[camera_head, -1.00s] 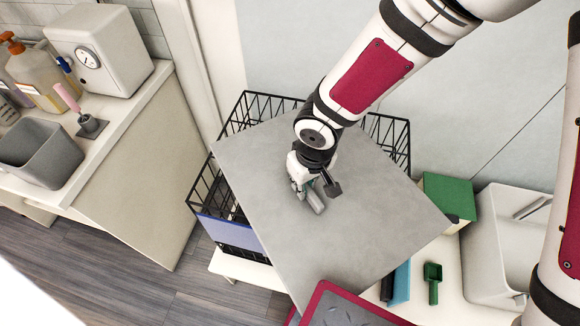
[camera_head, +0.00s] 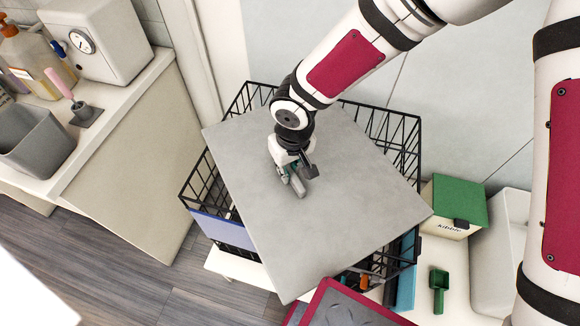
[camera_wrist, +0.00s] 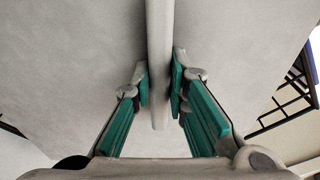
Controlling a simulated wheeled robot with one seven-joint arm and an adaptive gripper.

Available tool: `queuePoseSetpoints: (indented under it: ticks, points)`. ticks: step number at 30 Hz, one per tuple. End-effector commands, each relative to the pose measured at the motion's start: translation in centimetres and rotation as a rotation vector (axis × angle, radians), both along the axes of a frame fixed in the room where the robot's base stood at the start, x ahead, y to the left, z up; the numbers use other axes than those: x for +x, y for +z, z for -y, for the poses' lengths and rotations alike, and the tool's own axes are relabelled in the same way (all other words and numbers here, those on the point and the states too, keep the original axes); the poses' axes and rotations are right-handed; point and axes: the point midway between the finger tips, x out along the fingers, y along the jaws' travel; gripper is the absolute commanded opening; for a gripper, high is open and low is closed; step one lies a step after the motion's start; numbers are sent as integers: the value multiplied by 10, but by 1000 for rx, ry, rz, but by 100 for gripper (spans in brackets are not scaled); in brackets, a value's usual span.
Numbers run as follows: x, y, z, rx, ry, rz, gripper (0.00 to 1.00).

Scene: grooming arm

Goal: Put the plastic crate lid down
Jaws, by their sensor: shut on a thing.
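The crate lid (camera_head: 345,210) is a flat grey panel with a raised bar-like handle (camera_head: 298,186) near its middle. My gripper (camera_head: 290,178) is shut on that handle. In the wrist view my gripper (camera_wrist: 160,90) has its green-padded fingers on both sides of the handle (camera_wrist: 159,60). The lid lies over a black wire crate (camera_head: 410,140), turned at an angle to it, so the crate's back and right parts show uncovered. A blue-grey panel (camera_head: 222,229) is on the crate's front left. Whether the lid touches the crate rim cannot be told.
A green-lidded kibble box (camera_head: 458,203), a green scoop (camera_head: 438,290) and a white basin (camera_head: 500,240) are right of the crate. A red-edged grey tray (camera_head: 350,308) is in front. A counter on the left holds a grey bin (camera_head: 35,145) and bottles.

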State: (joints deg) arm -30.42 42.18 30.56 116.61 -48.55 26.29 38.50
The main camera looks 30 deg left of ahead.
Motion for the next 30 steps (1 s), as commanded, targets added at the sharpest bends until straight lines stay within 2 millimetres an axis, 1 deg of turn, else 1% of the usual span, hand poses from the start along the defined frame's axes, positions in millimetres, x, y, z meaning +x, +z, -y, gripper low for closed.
queuePoseSetpoints:
  ticks: [4,5,6,7,8,17,20,23,30]
  points:
    - [0,-1,0,1,1,1,0]
    - [0,-2,0,0,1,0,17]
    - [0,-2,0,0,0,0,26]
    - [0,-1,0,0,0,0,33]
    - [0,-1,0,0,0,0,35]
    - [0,-1,0,0,0,0,35]
    - [0,5,0,2,-2,1,35]
    - [0,18,1,3,-2,4,35]
    - [-3,67,6,3,-3,4,35]
